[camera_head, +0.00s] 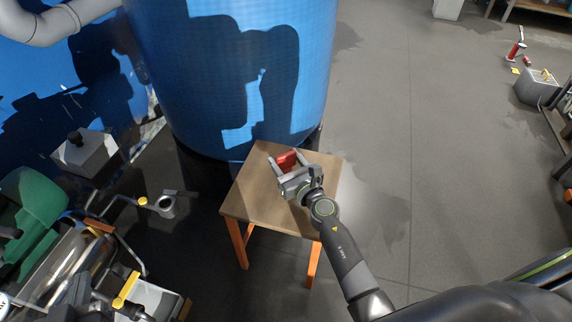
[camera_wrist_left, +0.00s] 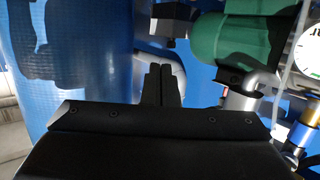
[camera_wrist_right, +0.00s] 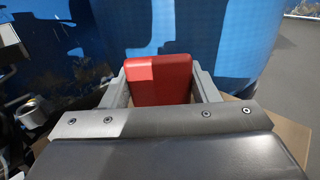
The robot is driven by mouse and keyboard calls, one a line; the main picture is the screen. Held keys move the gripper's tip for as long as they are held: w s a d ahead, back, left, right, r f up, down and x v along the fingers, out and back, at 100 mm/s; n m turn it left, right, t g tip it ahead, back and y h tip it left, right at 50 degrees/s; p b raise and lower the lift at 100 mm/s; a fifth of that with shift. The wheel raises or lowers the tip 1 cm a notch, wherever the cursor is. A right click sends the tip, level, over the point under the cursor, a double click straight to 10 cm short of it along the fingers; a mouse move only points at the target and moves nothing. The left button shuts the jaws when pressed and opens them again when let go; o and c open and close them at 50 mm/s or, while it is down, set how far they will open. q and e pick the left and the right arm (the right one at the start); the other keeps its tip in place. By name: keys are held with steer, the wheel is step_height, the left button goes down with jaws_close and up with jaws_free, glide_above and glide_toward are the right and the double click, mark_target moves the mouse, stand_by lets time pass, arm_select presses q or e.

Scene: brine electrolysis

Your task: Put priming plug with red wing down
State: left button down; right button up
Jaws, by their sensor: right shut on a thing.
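The priming plug shows as its red wing (camera_head: 287,160), between the fingers of my right gripper (camera_head: 290,168). In the right wrist view the red wing (camera_wrist_right: 158,80) stands upright between the two light-grey fingers, and the rest of the plug is hidden. The gripper is over a small wooden-topped table (camera_head: 245,200) with orange legs. I cannot tell whether the plug touches the tabletop. My left gripper (camera_wrist_left: 160,85) has its dark fingers together with nothing visible between them, away from the plug.
A large blue tank (camera_head: 190,80) stands right behind the table. At the left are a green motor-like housing (camera_head: 30,205), a grey box (camera_head: 85,153) and pipework with yellow handles (camera_head: 142,202). The grey floor (camera_head: 440,170) right of the table is largely clear.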

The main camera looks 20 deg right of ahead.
steer(key=shift+f, duration=0.35)
arm_select(q)
steer(key=shift+w+a+r+t+y, duration=0.15)
steer(key=shift+w+r+t, duration=0.15)
steer(key=shift+r+t, duration=0.7)
steer(key=shift+w+d+r+t+y, duration=0.2)
steer(key=shift+r+t, duration=0.3)
steer(key=shift+r, duration=1)
arm_select(e)
steer(key=shift+f+b, duration=0.15)
steer(key=shift+b, duration=0.25)
steer(key=o, duration=1.1)
arm_select(q)
steer(key=shift+w+r+m+t, duration=0.1)
steer(key=shift+r+m+t, duration=0.2)
steer(key=shift+r+t, duration=0.45)
steer(key=shift+r, duration=0.1)
